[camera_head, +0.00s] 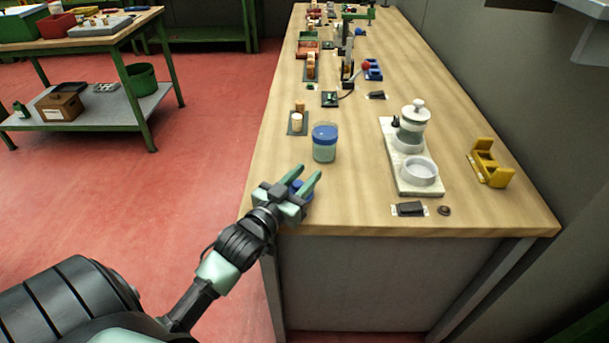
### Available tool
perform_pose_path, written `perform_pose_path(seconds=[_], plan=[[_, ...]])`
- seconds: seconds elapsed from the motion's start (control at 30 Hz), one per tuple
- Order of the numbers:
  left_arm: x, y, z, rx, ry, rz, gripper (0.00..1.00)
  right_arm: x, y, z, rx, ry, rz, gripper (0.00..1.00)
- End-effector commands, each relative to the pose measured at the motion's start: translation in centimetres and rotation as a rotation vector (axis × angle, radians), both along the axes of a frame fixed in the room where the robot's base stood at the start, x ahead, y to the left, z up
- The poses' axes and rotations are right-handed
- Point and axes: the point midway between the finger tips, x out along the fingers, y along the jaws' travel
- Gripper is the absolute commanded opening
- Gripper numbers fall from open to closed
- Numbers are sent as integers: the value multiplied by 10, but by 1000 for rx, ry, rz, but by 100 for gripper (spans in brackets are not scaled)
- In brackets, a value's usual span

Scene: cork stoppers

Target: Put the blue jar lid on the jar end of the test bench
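A clear jar with pale contents wears a blue lid (325,132) on the wooden bench, left of the white test bench. The test bench (408,182) is a pale slab with a white-topped glass vessel (412,125) at its far end and a white ring (421,171) at its near end. My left gripper (308,174) is at the bench's near left corner, its green fingers apart and pointing toward the jar, short of it. A round blue thing (300,188) shows between the fingers, partly hidden; I cannot tell whether they touch it. My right gripper is out of view.
A yellow holder (490,165) stands at the right. A dark block (410,209) and a small brown disc (444,210) lie near the front edge. Bare wood lies between jar and test bench.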

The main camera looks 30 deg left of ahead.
Motion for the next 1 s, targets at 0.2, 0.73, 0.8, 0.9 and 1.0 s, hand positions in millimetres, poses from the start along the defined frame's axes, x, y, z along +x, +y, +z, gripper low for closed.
perform_pose_path(seconds=[0.2,0.73,0.8,0.9,1.0], plan=[[0,0,0,0,1,0,45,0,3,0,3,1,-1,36],[-55,-2,0,-2,5,0,45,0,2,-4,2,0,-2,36],[-70,-2,0,-2,6,1,45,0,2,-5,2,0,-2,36],[-88,-2,1,-1,5,1,45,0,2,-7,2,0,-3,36],[-102,-3,1,-1,4,1,45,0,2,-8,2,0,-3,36]])
